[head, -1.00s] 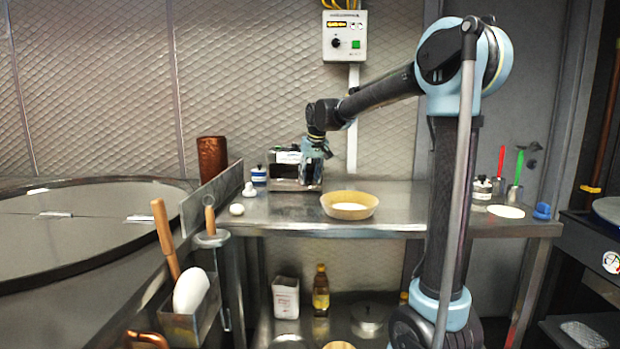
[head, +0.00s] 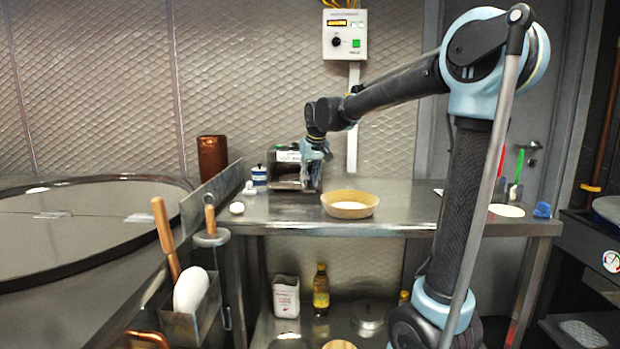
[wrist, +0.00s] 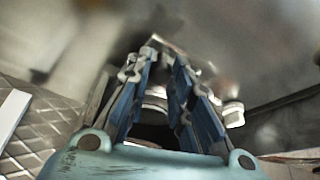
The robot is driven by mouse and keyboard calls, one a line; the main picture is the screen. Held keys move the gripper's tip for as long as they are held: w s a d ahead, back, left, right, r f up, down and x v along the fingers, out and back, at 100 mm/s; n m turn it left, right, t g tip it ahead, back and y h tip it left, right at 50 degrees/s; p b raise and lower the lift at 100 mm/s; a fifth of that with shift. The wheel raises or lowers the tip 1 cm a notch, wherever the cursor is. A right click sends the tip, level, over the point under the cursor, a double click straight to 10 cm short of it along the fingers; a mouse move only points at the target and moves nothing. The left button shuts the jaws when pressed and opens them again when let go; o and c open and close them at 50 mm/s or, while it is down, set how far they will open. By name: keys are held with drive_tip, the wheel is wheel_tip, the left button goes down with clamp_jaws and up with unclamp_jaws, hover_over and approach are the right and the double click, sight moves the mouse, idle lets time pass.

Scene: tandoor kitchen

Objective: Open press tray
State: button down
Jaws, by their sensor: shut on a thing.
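The press (head: 284,172), a small boxy metal unit with a pale label on top, stands at the back left of the steel table. My gripper (head: 318,156) is at its upper right side and covers part of it. In the wrist view, the blue-padded fingers (wrist: 166,58) point away from the camera and are shut on a small metal part at their tips, which looks like part of the press tray. The grip point is blurred and mostly hidden by the fingers. I cannot tell how far the tray is out.
A tan bowl (head: 350,204) with pale contents sits on the steel table (head: 420,222), to the right of the press. A blue-and-white jar (head: 259,175) and a white ball (head: 237,208) are on the left. The copper cup (head: 212,158) stands further left, near the large round oven.

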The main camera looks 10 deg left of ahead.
drive_tip(key=s, duration=1)
drive_tip(key=shift+s+d, duration=0.35)
drive_tip(key=shift+s, duration=0.05)
drive_tip(key=c, duration=1.4)
unclamp_jaws()
drive_tip(key=shift+r, duration=0.15)
drive_tip(key=v, duration=1.1)
drive_tip(key=shift+s+r, duration=0.15)
drive_tip(key=shift+r, duration=0.15)
drive_tip(key=shift+s, duration=0.1)
